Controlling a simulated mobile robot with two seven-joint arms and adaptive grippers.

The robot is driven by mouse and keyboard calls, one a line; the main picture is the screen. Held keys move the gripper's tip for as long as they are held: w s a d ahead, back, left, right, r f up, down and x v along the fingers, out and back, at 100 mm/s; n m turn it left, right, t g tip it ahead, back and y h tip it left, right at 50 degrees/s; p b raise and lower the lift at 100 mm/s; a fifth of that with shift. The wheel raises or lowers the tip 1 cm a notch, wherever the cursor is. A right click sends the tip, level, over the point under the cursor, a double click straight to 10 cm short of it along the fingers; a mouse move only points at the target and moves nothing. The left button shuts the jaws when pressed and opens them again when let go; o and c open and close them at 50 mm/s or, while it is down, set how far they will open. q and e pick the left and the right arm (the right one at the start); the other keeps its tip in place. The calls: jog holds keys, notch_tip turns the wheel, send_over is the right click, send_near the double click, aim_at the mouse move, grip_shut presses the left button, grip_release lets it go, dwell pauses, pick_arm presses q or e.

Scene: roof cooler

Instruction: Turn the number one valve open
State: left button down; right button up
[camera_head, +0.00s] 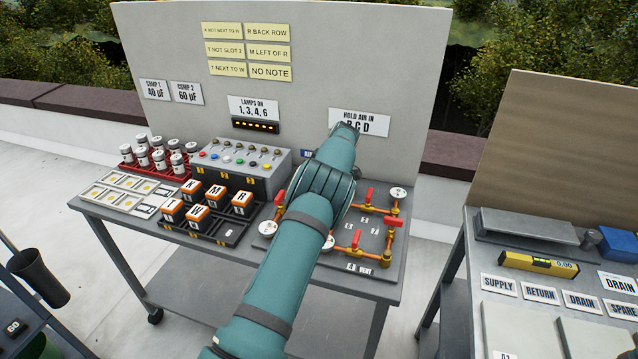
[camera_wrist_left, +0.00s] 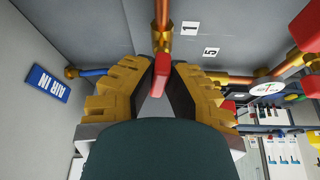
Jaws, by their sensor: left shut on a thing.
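The manifold board (camera_head: 345,262) with copper pipes and red-handled valves lies on the right part of the table. In the left wrist view, the red handle (camera_wrist_left: 153,78) of the valve beside the "1" label (camera_wrist_left: 190,28) sits between the fingers of my left gripper (camera_wrist_left: 160,75), which is shut on it. A brass valve body (camera_wrist_left: 162,40) shows just beyond the handle. In the head view my teal left arm covers this gripper and that valve. Other red handles show at the board's left (camera_head: 280,198) and right (camera_head: 390,221). My right gripper is not in view.
Lettered blocks in a black rack (camera_head: 222,232), a switch box (camera_head: 240,165) and a red rack of cylinders stand left of the manifold. The upright panel (camera_head: 390,65) closes off the back. A second table (camera_head: 555,255) stands at right across a gap.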

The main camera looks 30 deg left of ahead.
pick_arm(q)
jog(key=shift+s+f, duration=0.1)
jog(key=shift+f, duration=0.05)
jog(key=c, duration=1)
grip_release()
jog(key=shift+r, duration=0.2)
jog(key=v, duration=1.1)
jog(key=shift+d+r, duration=0.1)
jog(key=shift+r, duration=0.25)
